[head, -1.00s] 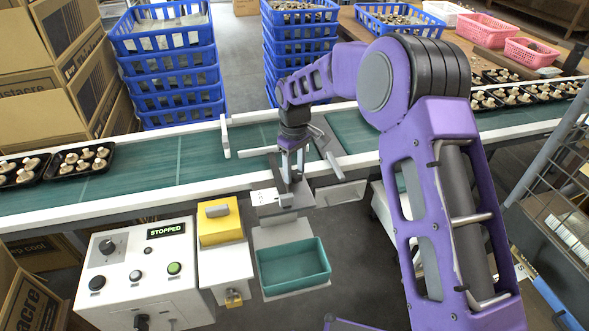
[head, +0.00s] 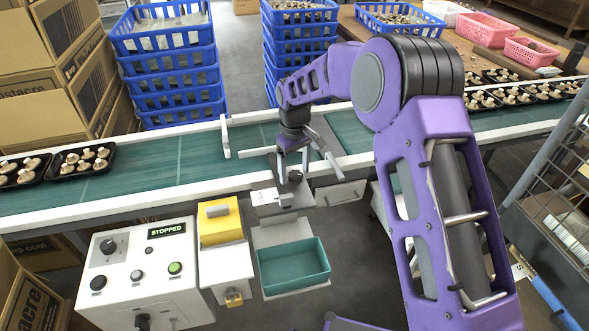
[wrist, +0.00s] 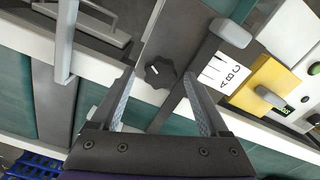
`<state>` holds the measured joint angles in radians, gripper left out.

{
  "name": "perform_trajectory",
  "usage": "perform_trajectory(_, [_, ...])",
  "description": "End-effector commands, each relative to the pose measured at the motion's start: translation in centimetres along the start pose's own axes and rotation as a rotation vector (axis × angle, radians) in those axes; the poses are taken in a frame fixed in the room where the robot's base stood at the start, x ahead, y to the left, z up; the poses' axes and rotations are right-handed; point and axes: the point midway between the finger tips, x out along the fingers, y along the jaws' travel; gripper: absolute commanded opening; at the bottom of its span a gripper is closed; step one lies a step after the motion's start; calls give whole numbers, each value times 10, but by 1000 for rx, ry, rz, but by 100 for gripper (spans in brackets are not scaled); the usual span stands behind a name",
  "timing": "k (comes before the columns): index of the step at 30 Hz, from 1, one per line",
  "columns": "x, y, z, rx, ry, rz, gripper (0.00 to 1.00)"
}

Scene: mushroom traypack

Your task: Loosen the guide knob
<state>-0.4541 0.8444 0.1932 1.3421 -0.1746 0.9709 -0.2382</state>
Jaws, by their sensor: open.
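The guide knob (wrist: 159,73) is a dark, lobed knob with a small white mark, on a grey plate. My gripper (wrist: 158,76) is open, with one finger on each side of the knob in the wrist view. No finger visibly touches it, and the height gap cannot be told. In the head view my gripper (head: 293,165) hangs over the plate at the belt's near edge. A white scale card (wrist: 220,72) with the letters A, B and C lies beside the knob; it also shows in the head view (head: 263,197).
The green conveyor belt (head: 150,172) has white rails, and a control box (head: 140,265) reads STOPPED. A yellow block (head: 220,222) and a teal bin (head: 293,266) stand near the plate. Mushroom trays (head: 82,160) sit on the belt. Blue crates (head: 170,75) are stacked behind.

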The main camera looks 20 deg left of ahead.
Motion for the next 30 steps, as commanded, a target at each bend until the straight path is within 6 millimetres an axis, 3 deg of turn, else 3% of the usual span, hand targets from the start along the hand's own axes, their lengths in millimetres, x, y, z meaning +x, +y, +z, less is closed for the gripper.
perform_trajectory(4, [-4, 0, 0, 0, 0, 0, 79])
perform_trajectory(8, [-22, 0, -1, 0, 3, 1, 79])
perform_trajectory(21, [-127, 0, -1, 0, 4, 1, 79])
perform_trajectory(30, [-169, 0, 0, 0, 1, 0, 79])
